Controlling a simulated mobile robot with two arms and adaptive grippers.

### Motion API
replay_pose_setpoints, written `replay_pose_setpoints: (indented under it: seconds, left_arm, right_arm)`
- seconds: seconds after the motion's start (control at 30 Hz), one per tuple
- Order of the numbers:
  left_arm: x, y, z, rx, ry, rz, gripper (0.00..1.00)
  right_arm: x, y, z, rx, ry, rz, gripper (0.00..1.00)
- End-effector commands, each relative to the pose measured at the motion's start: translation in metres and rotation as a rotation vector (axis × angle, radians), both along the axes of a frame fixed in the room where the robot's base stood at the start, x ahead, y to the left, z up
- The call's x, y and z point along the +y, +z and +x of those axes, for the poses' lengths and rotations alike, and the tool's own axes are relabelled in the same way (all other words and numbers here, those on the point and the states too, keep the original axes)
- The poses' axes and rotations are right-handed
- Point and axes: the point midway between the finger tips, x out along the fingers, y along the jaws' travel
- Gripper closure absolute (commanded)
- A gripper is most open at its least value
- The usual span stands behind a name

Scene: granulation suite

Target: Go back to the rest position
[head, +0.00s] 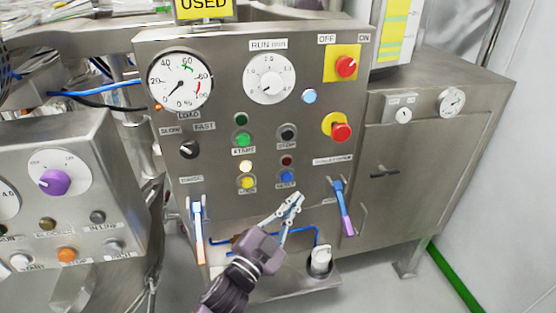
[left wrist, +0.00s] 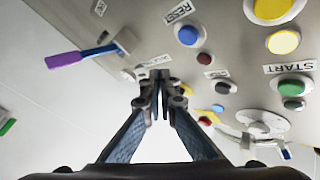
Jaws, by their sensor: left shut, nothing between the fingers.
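My left gripper (head: 291,203) is in front of the lower part of the steel control panel (head: 220,125). Its fingers are together with nothing between them. In the left wrist view the closed fingertips (left wrist: 155,80) point toward the panel face. The blue RESET button (head: 287,177) is just above the fingertips in the head view and shows at the top in the left wrist view (left wrist: 188,35). Whether the fingertips touch the panel cannot be told. My right gripper is not in view.
A blue-and-purple handle (head: 342,207) sticks out at the panel's lower right, close to my gripper. Another lever (head: 198,230) hangs at the lower left. A second console (head: 60,200) with a purple knob stands at left. A steel cabinet (head: 430,150) stands at right.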

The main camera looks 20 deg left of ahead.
Motion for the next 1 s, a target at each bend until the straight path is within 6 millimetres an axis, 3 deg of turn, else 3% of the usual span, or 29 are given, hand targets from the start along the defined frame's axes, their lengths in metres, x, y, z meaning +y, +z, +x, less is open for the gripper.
replay_pose_setpoints:
  seconds: [0.23, 0.37, 0.47, 0.67, 0.8, 0.87, 1.0]
  left_arm:
    - [0.0, -0.001, 0.0, 0.002, 0.0, 0.0, 1.0]
    - [0.003, -0.029, 0.003, 0.055, 0.007, -0.008, 1.0]
    - [0.008, -0.082, 0.005, 0.159, 0.022, -0.024, 1.0]
    - [0.022, -0.232, -0.018, 0.45, 0.07, -0.075, 1.0]
    - [0.032, -0.331, -0.057, 0.654, 0.114, -0.108, 1.0]
    - [0.036, -0.372, -0.08, 0.74, 0.134, -0.122, 1.0]
    - [0.045, -0.457, -0.146, 0.941, 0.188, -0.152, 1.0]
  right_arm:
    - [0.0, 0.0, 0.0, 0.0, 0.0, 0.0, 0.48]
    - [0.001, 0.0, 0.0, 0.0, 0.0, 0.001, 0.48]
    - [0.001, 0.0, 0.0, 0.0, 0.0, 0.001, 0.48]
    - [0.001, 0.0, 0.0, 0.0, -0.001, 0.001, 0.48]
    - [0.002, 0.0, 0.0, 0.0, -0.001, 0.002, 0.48]
    - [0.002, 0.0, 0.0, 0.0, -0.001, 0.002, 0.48]
    - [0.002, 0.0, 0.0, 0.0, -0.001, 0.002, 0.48]
